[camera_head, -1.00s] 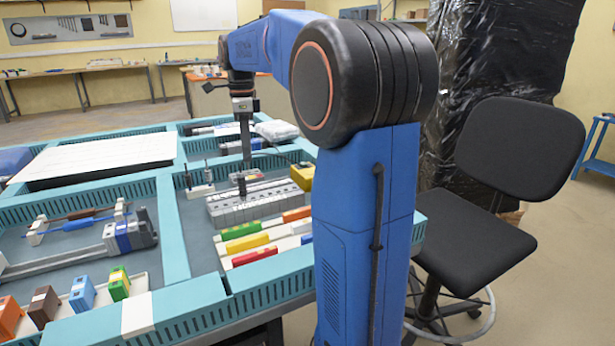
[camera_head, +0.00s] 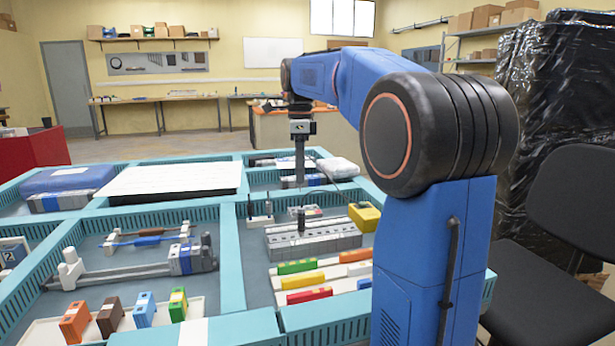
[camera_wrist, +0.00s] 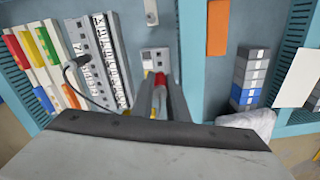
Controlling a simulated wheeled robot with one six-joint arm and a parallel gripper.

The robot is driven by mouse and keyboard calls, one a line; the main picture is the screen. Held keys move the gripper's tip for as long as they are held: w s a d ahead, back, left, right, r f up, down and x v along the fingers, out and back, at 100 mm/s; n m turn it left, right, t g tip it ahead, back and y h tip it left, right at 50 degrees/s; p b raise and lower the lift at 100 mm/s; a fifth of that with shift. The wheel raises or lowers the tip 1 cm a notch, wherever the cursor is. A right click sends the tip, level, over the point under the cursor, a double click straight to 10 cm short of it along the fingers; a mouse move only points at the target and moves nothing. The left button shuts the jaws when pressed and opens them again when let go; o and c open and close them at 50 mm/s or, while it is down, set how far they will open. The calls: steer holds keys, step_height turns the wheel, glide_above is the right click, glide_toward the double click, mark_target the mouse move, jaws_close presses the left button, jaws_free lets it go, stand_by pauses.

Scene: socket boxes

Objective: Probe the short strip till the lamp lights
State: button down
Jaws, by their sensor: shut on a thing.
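Grey terminal strips (camera_head: 325,240) with white labels lie side by side in the middle bay; they also show in the wrist view (camera_wrist: 111,60). I cannot tell which is the short one. A black plug (camera_head: 301,222) stands upright on them, with a black cable (camera_wrist: 92,101) curving towards my gripper. A small grey socket block (camera_wrist: 154,57) lies just beyond my fingers. My gripper (camera_wrist: 160,92) points down, raised behind the strips, and is shut on a slim part with red on it, mostly hidden, likely a probe. I see no lit lamp.
A stand with two dark upright pins (camera_head: 260,219) is left of the strips. A yellow box (camera_head: 364,217) is to their right. Coloured blocks (camera_head: 297,267) lie in front. Slotted teal walls (camera_head: 232,255) divide the bays. A white bag (camera_head: 338,168) lies behind.

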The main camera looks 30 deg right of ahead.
steer(key=shift+f, duration=2.2)
steer(key=shift+f, duration=1.25)
steer(key=c, duration=1.7)
jaws_free()
